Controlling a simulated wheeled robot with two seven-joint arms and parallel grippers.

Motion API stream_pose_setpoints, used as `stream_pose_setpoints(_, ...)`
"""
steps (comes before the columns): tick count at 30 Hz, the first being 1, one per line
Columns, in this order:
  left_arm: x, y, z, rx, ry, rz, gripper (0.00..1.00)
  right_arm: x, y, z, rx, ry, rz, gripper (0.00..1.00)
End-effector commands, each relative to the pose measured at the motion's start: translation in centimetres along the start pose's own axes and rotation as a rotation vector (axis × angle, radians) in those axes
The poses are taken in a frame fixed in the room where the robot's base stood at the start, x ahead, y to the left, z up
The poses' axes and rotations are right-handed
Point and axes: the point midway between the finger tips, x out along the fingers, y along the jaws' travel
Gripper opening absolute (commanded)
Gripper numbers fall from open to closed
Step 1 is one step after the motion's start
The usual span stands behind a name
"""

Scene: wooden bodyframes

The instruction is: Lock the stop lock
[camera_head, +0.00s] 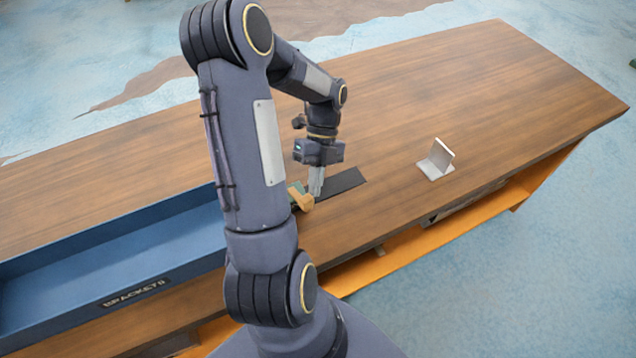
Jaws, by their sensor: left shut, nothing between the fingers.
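A small orange-brown and green piece (301,197) sits at the near edge of the table, beside a dark flat strip (343,184). It may be the stop lock, but it is small and partly hidden by my left arm. My left gripper (316,192) points down over the strip, just right of the orange-brown piece. Its fingers are closed together with nothing between them. I cannot tell whether they touch the piece. My right gripper is not in view.
A blue bin labelled BRACKETS (60,316) stands at the left along the table's near side. A metal angle bracket (437,160) stands right of my left gripper. The wooden table (480,90) is clear at the back and right. An orange shelf (400,258) runs below its front edge.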

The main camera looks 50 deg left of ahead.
Motion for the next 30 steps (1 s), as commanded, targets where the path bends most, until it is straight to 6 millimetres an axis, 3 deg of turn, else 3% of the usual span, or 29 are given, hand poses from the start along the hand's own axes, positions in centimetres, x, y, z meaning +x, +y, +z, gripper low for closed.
stream_pose_setpoints(16, -0.5, 0.5, 0.7, -0.002, -0.001, 0.001, 0.0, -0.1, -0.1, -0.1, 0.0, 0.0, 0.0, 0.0)
stream_pose_setpoints(30, -7.3, 0.3, 0.7, -0.001, -0.002, -0.001, 0.0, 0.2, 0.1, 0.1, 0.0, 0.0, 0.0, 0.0)
